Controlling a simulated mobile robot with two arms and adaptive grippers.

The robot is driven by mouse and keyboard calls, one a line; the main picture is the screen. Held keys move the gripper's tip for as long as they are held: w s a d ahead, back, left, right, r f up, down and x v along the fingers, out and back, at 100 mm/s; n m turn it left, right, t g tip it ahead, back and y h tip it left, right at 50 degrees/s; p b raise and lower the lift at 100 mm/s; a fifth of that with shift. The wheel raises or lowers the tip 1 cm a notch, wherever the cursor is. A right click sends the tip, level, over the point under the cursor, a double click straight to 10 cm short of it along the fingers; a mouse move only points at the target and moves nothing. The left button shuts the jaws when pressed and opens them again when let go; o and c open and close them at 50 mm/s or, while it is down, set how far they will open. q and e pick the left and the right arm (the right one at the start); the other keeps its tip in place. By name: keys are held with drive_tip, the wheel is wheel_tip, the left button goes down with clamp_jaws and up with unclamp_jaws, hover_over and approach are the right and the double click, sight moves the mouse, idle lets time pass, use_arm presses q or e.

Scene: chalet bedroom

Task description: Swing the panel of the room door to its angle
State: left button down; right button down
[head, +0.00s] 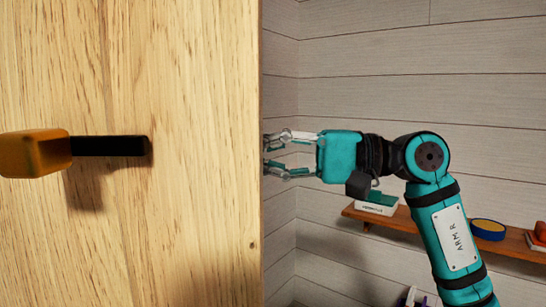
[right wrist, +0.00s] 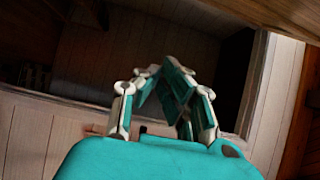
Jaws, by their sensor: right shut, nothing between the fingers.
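The door panel (head: 200,230) is pale grained wood and fills the left half of the head view; its straight right edge stands upright. A door handle with an orange-brown grip (head: 35,153) and a black bar (head: 108,146) sticks out from its face and casts a shadow. My right gripper (head: 269,157) is at the panel's right edge, fingers pointing left. The fingertips are at or just behind that edge; I cannot tell whether they touch it. In the right wrist view the gripper (right wrist: 168,82) is shut and empty. My left gripper is not in view.
A wooden shelf (head: 400,219) runs along the plank wall (head: 390,90) behind my right arm. On it are a white-and-green box (head: 377,203), a blue-rimmed yellow round item (head: 488,229) and a red item (head: 541,231). Dark openings and timber show in the right wrist view.

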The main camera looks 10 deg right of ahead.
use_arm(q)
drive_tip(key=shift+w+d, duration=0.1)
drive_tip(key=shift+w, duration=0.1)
use_arm(e)
drive_tip(key=d, duration=0.8)
drive_tip(key=shift+s+f, duration=0.15)
drive_tip(key=shift+s, duration=0.25)
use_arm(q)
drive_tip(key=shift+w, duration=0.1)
use_arm(e)
drive_tip(key=shift+w, duration=0.1)
